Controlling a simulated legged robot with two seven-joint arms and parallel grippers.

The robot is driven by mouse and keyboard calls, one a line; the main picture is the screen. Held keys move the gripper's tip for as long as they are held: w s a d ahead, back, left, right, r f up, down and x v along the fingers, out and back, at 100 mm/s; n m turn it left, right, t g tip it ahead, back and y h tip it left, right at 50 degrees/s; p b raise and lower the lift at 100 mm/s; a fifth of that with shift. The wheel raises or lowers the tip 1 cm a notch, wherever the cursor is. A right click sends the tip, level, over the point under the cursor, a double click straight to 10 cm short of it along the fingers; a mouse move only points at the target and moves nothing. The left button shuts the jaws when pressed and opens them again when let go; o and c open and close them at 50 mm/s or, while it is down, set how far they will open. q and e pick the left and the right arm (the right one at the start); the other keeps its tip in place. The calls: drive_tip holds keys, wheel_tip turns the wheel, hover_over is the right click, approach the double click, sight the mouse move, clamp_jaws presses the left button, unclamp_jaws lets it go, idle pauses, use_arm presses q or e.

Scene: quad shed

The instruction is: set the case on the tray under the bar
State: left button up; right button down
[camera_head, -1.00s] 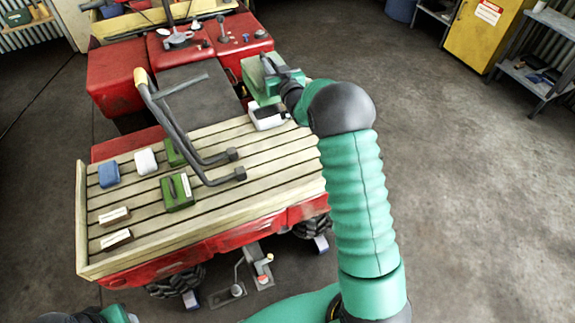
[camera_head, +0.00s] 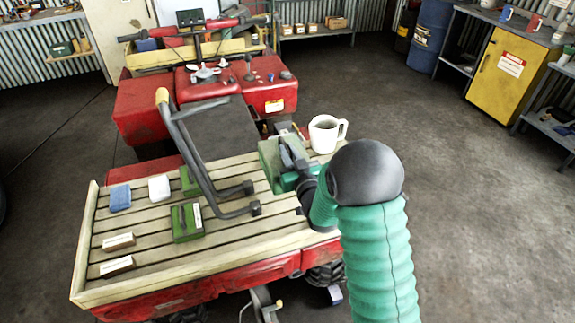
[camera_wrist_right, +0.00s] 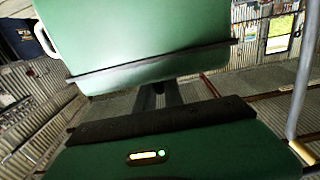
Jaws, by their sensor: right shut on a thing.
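My right gripper (camera_head: 293,158) is shut on a pale green case (camera_head: 268,152), at the far right part of the slatted wooden tray (camera_head: 150,255). In the right wrist view the case (camera_wrist_right: 135,35) fills the top, with a dark strip along its lower edge. I cannot tell whether it touches the slats. The dark grey bent bar (camera_head: 200,165), with a yellow end, arches over the tray left of the case. The case is beside the bar, not beneath it. My left gripper is not in view.
A white mug (camera_head: 324,135) with dark liquid stands close behind my right gripper. On the tray are a green box (camera_head: 186,222), another green box (camera_head: 190,182), a blue block (camera_head: 120,198), a white block (camera_head: 159,188) and two small labelled blocks (camera_head: 117,266). Bare slats lie right of the front green box.

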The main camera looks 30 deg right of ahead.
drive_tip(key=shift+s+a, duration=0.65)
drive_tip(key=shift+s, duration=0.2)
wheel_tip(320, 180, down, 3)
drive_tip(key=shift+s+a+f, duration=0.1)
drive_tip(key=shift+f, duration=0.4)
drive_tip(key=shift+f+b, duration=0.35)
drive_tip(key=shift+b, duration=0.15)
drive_tip(key=c, duration=1.5)
unclamp_jaws()
drive_tip(key=shift+f, duration=0.2)
drive_tip(key=shift+o, duration=0.2)
